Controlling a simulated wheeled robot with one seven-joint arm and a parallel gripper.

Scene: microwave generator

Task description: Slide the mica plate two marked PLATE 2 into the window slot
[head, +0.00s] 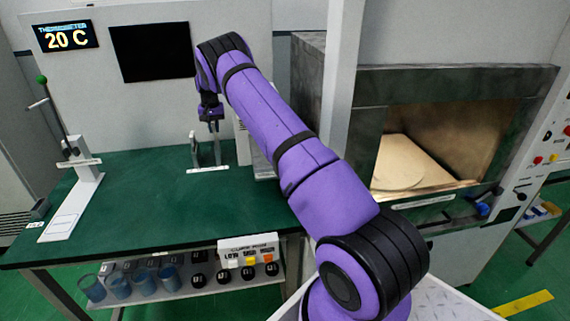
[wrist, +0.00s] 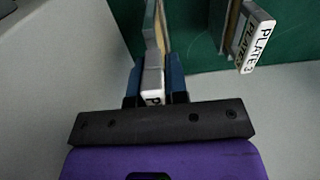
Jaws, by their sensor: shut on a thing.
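My gripper (head: 211,112) is over the back of the green bench, pointing down at the labelled plate stand. In the wrist view its blue fingers (wrist: 154,85) are shut on a thin upright plate (wrist: 152,77). The plate's white end label shows only a "P", so its number cannot be read. The window slot cannot be made out in either view.
The open oven chamber (head: 425,150) with a round pale turntable (head: 402,163) is at right, behind my arm. A lever stand (head: 80,190) is at the bench's left. Jars (head: 118,285) sit on the lower shelf. The bench middle (head: 150,205) is clear.

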